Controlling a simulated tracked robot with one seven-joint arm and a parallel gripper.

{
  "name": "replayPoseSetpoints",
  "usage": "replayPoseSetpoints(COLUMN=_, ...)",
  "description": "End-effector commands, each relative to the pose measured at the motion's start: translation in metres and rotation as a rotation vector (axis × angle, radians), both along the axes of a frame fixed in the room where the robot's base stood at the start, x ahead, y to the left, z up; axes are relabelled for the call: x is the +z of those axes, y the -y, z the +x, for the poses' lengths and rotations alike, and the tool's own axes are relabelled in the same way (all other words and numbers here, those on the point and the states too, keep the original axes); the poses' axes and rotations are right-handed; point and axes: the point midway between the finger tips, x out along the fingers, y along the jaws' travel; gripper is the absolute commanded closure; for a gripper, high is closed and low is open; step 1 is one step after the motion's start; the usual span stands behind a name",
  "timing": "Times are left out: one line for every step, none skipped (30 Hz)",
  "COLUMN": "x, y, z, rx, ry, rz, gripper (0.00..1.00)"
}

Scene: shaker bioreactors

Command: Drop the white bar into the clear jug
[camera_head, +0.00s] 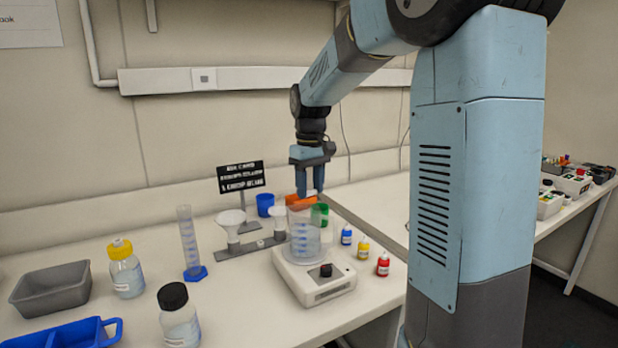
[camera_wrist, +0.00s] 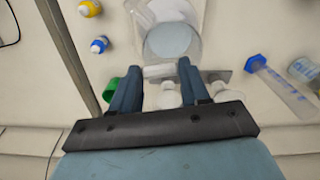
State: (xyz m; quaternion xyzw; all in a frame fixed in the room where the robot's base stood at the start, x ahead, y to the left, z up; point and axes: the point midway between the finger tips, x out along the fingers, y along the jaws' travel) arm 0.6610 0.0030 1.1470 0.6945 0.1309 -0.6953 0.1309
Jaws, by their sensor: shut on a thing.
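The clear jug (camera_head: 304,238) stands upright on a white stirrer plate (camera_head: 312,281) with a dark knob. In the wrist view the jug (camera_wrist: 172,38) lies just beyond my fingertips. My gripper (camera_head: 311,194) points down above the jug, apart from it. In the wrist view my gripper (camera_wrist: 160,66) is shut on the small white bar (camera_wrist: 158,71), which spans between its two fingertips. The bar cannot be made out in the head view.
A rack with white funnels (camera_head: 232,222) and a blue-based cylinder (camera_head: 190,245) stand left of the jug. Small blue, yellow and red bottles (camera_head: 363,248) stand to its right. Green (camera_head: 320,214) and blue (camera_head: 265,204) cups and a black sign (camera_head: 241,178) are behind.

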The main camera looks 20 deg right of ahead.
Motion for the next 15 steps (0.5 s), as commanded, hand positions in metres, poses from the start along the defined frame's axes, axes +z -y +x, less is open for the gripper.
replayPoseSetpoints(x=-0.006, y=0.001, z=0.0, rx=-0.001, ry=-0.002, rz=0.0, gripper=0.83)
replayPoseSetpoints(x=-0.009, y=0.001, z=0.0, rx=-0.002, ry=-0.002, rz=0.0, gripper=0.83)
replayPoseSetpoints(x=-0.013, y=0.001, z=0.0, rx=-0.003, ry=-0.002, rz=0.0, gripper=0.83)
replayPoseSetpoints(x=-0.016, y=0.002, z=0.0, rx=-0.003, ry=-0.002, rz=0.0, gripper=0.83)
replayPoseSetpoints(x=-0.019, y=0.002, z=0.0, rx=-0.003, ry=-0.002, rz=0.0, gripper=0.83)
replayPoseSetpoints(x=-0.022, y=0.002, z=0.0, rx=-0.003, ry=-0.002, rz=0.0, gripper=0.83)
replayPoseSetpoints(x=-0.024, y=0.002, z=0.0, rx=-0.003, ry=-0.002, rz=0.0, gripper=0.83)
replayPoseSetpoints(x=-0.026, y=0.002, z=0.0, rx=-0.004, ry=-0.001, rz=0.0, gripper=0.83)
replayPoseSetpoints(x=-0.028, y=0.002, z=0.0, rx=-0.004, ry=-0.001, rz=0.0, gripper=0.83)
replayPoseSetpoints(x=-0.029, y=0.002, z=0.0, rx=-0.004, ry=-0.001, rz=0.0, gripper=0.83)
replayPoseSetpoints(x=-0.03, y=0.002, z=0.0, rx=-0.004, ry=-0.001, rz=0.0, gripper=0.83)
replayPoseSetpoints(x=-0.031, y=0.002, z=0.0, rx=-0.004, ry=-0.001, rz=0.0, gripper=0.83)
replayPoseSetpoints(x=-0.032, y=0.002, z=0.0, rx=-0.004, ry=-0.001, rz=0.0, gripper=0.83)
replayPoseSetpoints(x=-0.032, y=0.002, z=0.0, rx=-0.004, ry=-0.001, rz=0.0, gripper=0.83)
replayPoseSetpoints(x=-0.033, y=0.002, z=0.0, rx=-0.004, ry=-0.001, rz=0.0, gripper=0.83)
